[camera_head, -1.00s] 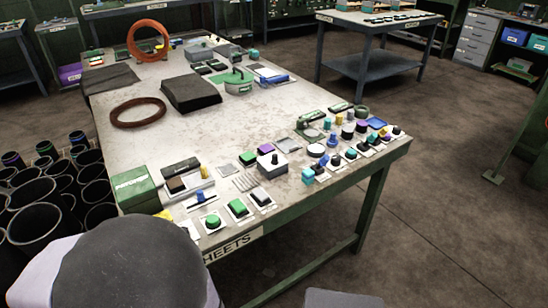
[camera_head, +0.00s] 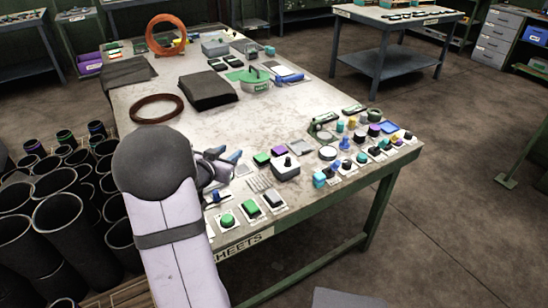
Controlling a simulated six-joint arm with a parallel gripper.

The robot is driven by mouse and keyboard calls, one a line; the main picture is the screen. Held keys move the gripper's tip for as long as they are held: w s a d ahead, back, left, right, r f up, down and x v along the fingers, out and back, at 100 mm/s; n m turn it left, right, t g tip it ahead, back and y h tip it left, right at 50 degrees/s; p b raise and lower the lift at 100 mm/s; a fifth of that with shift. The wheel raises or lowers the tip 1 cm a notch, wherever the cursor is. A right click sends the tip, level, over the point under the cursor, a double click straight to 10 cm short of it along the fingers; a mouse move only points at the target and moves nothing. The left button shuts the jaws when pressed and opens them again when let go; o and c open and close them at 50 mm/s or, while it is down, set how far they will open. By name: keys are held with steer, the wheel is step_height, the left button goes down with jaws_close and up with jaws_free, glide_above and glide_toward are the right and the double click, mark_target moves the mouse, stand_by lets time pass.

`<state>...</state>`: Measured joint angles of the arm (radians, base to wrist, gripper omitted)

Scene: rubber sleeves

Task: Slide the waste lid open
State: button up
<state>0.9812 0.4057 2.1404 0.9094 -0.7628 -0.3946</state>
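My arm reaches in from the bottom left, over the table's (camera_head: 290,111) left edge. My gripper (camera_head: 230,157) is just past the arm's dark rounded joint, low over the left front of the table. Its fingers are small and partly overlap, with bluish parts at the tip, and I cannot tell whether they are open or shut. I cannot pick out a waste lid for sure. A green box with a lettered label, seen earlier at the table's left edge, is now hidden behind my arm.
Several buttons, such as a green one (camera_head: 228,220), stand along the front edge. A grey box with a knob (camera_head: 286,168) is right of my gripper. Black tubes (camera_head: 70,225) stand left of the table. A brown ring (camera_head: 157,109) and dark sheets (camera_head: 207,91) lie farther back.

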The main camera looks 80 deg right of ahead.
mark_target(287, 159)
steer(key=s+d+f+m+g, duration=0.1)
steer(key=s, duration=0.3)
steer(key=s+d+f+m+g, duration=0.1)
steer(key=s+g, duration=0.1)
steer(key=s, duration=0.3)
steer(key=s+d+f+m+g+y, duration=0.1)
steer(key=s+g, duration=0.1)
steer(key=s, duration=0.2)
steer(key=shift+s+f, duration=0.35)
steer(key=shift+s, duration=0.05)
steer(key=shift+x, duration=3.6)
steer(key=shift+f, duration=0.1)
steer(key=shift+c, duration=0.6)
